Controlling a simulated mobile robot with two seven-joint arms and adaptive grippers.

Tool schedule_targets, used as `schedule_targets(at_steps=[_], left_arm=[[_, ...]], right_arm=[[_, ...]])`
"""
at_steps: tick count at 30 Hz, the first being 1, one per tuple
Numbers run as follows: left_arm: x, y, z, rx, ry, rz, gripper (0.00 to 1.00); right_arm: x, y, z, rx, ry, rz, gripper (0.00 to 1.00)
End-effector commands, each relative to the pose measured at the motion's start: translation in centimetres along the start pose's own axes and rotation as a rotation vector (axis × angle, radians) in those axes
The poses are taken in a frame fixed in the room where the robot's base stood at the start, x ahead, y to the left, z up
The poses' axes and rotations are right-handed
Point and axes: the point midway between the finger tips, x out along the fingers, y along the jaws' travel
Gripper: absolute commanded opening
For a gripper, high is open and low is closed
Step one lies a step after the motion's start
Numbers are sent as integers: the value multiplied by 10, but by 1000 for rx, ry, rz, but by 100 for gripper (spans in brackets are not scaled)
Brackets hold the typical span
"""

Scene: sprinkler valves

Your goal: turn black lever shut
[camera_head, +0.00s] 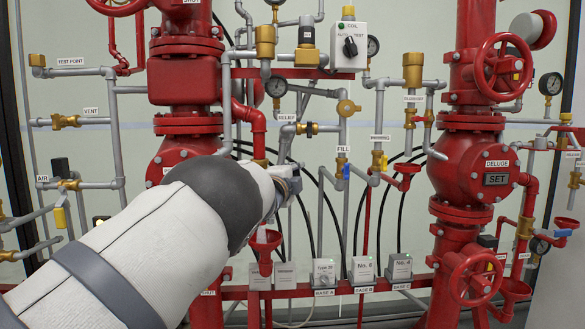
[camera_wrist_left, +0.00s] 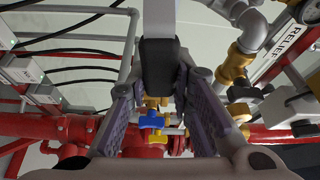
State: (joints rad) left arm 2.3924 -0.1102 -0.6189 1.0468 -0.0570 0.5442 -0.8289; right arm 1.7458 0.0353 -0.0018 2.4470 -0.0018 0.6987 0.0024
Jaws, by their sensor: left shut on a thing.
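In the left wrist view, a black lever (camera_wrist_left: 164,58) on a light grey bar sits between the two fingers of my left gripper (camera_wrist_left: 163,84). The ridged finger pads close on it from both sides. In the head view my left gripper (camera_head: 288,180) is at the end of the pale arm, left of the FILL pipe and below the RELIEF label. My own wrist hides most of the gripper there, and the lever cannot be made out. My right gripper is in neither view.
A blue-handled brass valve (camera_wrist_left: 152,120) shows beyond the fingers. The RELIEF pipework (camera_wrist_left: 240,60) is close on the right in the wrist view. A red funnel (camera_head: 265,240) stands just below my wrist. Labelled grey boxes (camera_head: 327,272) line the red lower pipe.

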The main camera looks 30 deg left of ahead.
Motion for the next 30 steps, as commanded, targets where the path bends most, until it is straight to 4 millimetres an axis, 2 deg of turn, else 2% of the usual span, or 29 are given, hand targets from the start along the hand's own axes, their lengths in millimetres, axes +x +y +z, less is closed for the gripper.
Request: schedule_targets(at_steps=[9, 25, 26, 27, 28, 30], left_arm=[[0, 10, 1, 96, -2, 41, 0], [0, 13, 2, 118, -2, 51, 0], [0, 13, 2, 118, -2, 51, 25], [0, 13, 2, 118, -2, 51, 34], [0, 13, 2, 117, -2, 51, 41], [0, 12, 2, 116, -2, 50, 42]], right_arm=[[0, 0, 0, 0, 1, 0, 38], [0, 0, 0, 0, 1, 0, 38], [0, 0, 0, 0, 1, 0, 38], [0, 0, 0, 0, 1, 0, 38], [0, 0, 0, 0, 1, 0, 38], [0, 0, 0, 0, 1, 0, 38]])
